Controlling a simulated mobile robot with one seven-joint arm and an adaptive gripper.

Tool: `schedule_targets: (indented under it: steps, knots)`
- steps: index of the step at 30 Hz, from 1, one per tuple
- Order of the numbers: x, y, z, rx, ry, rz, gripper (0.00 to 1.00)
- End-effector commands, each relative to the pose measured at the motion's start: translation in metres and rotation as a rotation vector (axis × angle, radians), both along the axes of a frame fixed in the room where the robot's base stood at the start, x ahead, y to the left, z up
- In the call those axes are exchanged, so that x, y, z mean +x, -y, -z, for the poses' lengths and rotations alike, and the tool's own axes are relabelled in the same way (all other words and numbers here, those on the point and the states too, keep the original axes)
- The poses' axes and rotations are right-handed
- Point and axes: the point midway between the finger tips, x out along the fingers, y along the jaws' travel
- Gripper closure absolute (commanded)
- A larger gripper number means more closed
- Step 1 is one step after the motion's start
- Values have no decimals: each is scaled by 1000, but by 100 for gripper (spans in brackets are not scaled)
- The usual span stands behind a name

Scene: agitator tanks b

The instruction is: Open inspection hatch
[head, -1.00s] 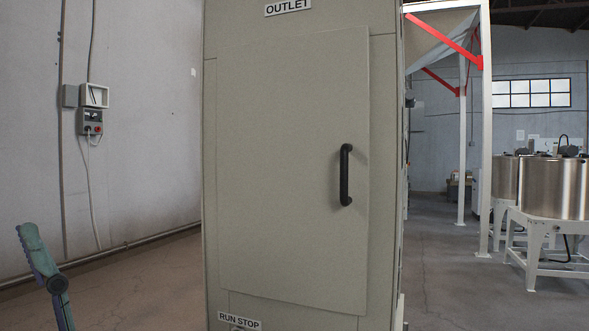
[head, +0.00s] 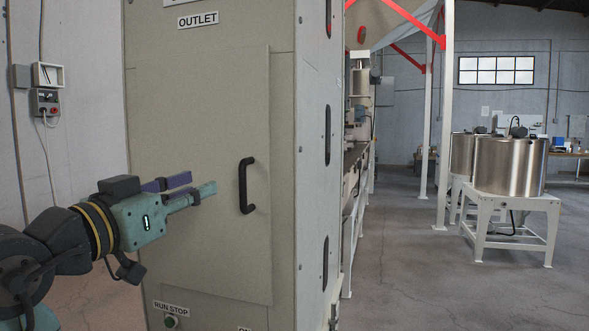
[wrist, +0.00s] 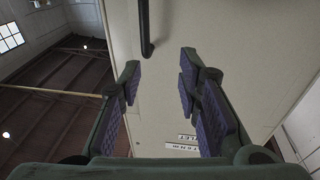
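The inspection hatch (head: 205,120) is a flat beige panel on the front of a tall cabinet, under an OUTLET label; it looks shut. Its black bar handle (head: 246,186) stands upright near the hatch's right edge. My gripper (head: 203,186) is left of the handle in the head view, pointing right towards it, with a gap between. In the wrist view the two purple-padded fingers (wrist: 158,75) are spread apart with nothing between them. The lower end of the handle (wrist: 146,30) shows beyond the fingertips, at the top of that view.
A RUN STOP label and a green button (head: 171,322) are low on the cabinet. To the right, steel tanks (head: 510,165) stand on white frames, and the floor (head: 400,270) between is clear. A wall switch box (head: 45,100) is at the left.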

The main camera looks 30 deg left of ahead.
Motion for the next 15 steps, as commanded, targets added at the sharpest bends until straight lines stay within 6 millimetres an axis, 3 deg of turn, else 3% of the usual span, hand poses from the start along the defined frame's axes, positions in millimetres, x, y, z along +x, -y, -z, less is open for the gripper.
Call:
schedule_targets:
  steps: [7, 15]
  knots:
    - [6, 7, 8, -6, -101, 52, 69]
    - [55, 6, 7, -7, -99, 53, 69]
